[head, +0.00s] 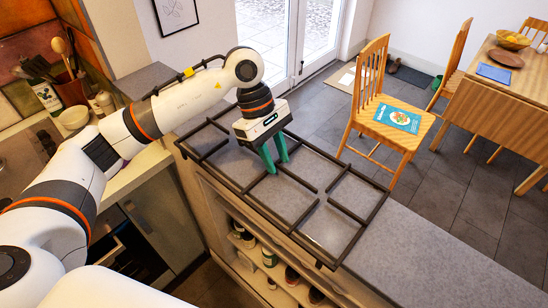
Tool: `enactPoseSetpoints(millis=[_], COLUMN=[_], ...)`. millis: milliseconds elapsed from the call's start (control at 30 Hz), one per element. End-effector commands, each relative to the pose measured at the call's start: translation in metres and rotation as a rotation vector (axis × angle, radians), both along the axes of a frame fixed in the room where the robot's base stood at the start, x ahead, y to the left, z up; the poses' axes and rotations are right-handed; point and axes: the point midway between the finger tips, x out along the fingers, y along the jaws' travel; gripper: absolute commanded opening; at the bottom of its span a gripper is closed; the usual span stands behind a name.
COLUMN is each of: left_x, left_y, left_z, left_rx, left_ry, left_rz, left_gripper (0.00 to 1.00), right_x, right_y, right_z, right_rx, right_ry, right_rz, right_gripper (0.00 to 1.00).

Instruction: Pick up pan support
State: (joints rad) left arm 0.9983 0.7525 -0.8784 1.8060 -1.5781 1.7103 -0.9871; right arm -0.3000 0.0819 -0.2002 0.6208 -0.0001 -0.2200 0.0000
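The pan support (325,198) is a large dark rectangular grid of thin bars. It lies over the grey speckled countertop along its front edge, and I cannot tell whether it rests there or is slightly raised. My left gripper (277,168) points down at a bar near the grid's middle, with its green fingertips at that bar. A narrow gap shows between the fingers. Whether they are closed on the bar is too small to tell. My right gripper is not in view.
Bare countertop (440,262) extends to the lower right. A bowl (73,118) and utensils are at left.

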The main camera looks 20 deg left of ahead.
Motion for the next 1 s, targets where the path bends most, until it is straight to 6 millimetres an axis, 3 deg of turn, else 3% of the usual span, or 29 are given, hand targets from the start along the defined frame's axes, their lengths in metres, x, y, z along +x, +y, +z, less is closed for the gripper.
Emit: enactPoseSetpoints(millis=[300,500,1000], left_x=[-0.0011,-0.0011,-0.0009], left_y=[-0.0034,-0.0033,-0.003], left_z=[-0.0088,-0.0085,-0.008], left_rx=[0.0,0.0,0.0], left_ry=[-0.001,-0.001,-0.001], left_rz=[-0.001,-0.001,-0.001], left_gripper=[0.31,0.0,0.0], right_x=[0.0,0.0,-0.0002], right_y=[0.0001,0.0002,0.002], right_z=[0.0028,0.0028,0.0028], right_rx=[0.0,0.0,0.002], right_ry=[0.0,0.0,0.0], right_rz=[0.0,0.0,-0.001], right_gripper=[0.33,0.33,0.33])
